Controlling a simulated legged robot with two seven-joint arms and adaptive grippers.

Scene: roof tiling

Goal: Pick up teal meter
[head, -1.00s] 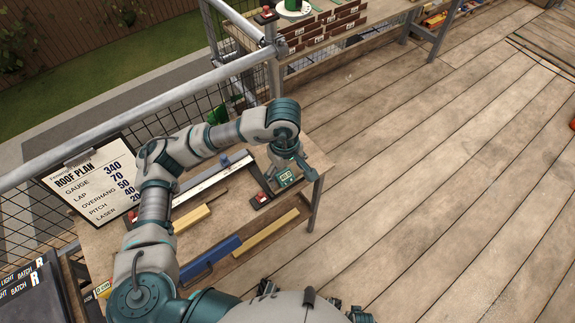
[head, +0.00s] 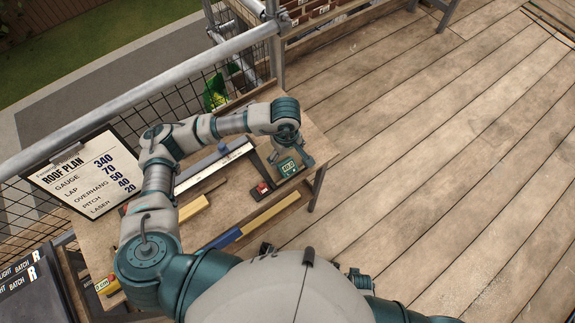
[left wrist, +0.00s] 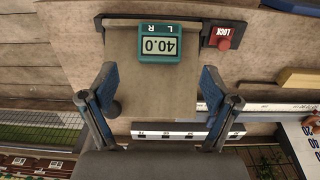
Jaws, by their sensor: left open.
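The teal meter (head: 287,167) is a small box with a pale digital display, near the right end of the wooden workbench. In the left wrist view the meter (left wrist: 169,45) shows its display upside down, reading 40.0, with the letters L and R beside it. My left gripper (head: 296,156) is right above and beside the meter in the head view. In the left wrist view my left gripper (left wrist: 160,82) has its two fingers wide apart, with nothing between the tips; the meter is just beyond them.
A red LOCK button (left wrist: 224,38) on a dark base is close beside the meter. A long measuring bar (head: 215,165), yellow bars (head: 193,208) and a blue bar (head: 226,238) lie along the bench. A roof plan clipboard (head: 88,172) stands at the left.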

